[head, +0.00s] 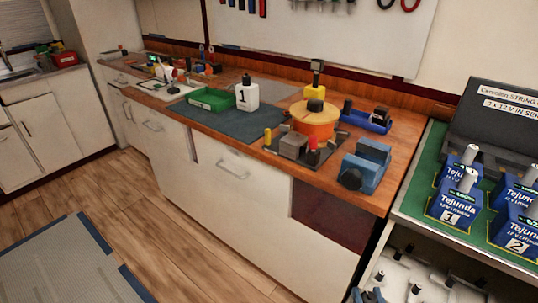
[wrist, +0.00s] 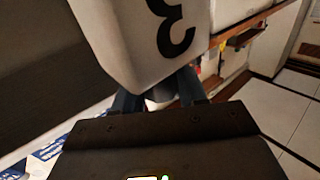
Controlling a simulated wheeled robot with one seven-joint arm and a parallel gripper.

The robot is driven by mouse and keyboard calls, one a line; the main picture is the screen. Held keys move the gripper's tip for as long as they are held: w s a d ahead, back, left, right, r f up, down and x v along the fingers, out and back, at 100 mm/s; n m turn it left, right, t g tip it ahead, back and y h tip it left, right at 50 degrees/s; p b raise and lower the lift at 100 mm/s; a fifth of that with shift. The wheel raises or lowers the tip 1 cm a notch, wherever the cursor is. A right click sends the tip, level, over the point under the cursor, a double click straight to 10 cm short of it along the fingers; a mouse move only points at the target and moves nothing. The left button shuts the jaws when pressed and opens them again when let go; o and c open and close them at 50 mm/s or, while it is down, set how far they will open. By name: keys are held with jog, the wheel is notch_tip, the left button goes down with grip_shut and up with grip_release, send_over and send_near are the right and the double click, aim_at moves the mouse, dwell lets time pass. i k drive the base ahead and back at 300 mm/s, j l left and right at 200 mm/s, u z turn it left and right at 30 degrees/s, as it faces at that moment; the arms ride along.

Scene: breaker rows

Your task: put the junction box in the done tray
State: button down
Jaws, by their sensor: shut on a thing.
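A white box marked 3 (wrist: 140,45) fills the top middle of the wrist view. My gripper (wrist: 158,92) is shut on it, and its fingers are partly hidden behind the box. My gripper does not show in the head view. In the head view, a similar white box marked 1 (head: 247,97) with a dark knob stands on the workbench. A green tray (head: 211,99) lies just left of it on the grey mat. I cannot tell whether this green tray is the done tray. Its inside looks empty.
An orange round thing (head: 314,123), a blue vise (head: 365,168) and a blue tray (head: 366,121) crowd the bench's right part. Blue Tejunda units (head: 459,201) stand on a green mat at right. The grey mat (head: 232,123) has free room in front. The floor (head: 190,240) is clear.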

aim_at(211, 102)
jog(key=i+j, duration=0.15)
jog(key=j, duration=0.2)
jog(key=i+j, duration=0.15)
jog(key=j, duration=0.25)
jog(key=i+j, duration=0.2)
jog(key=j, duration=0.15)
jog(key=i+j, duration=0.15)
jog(key=j, duration=0.2)
jog(key=i+j, duration=0.15)
jog(key=j, duration=0.25)
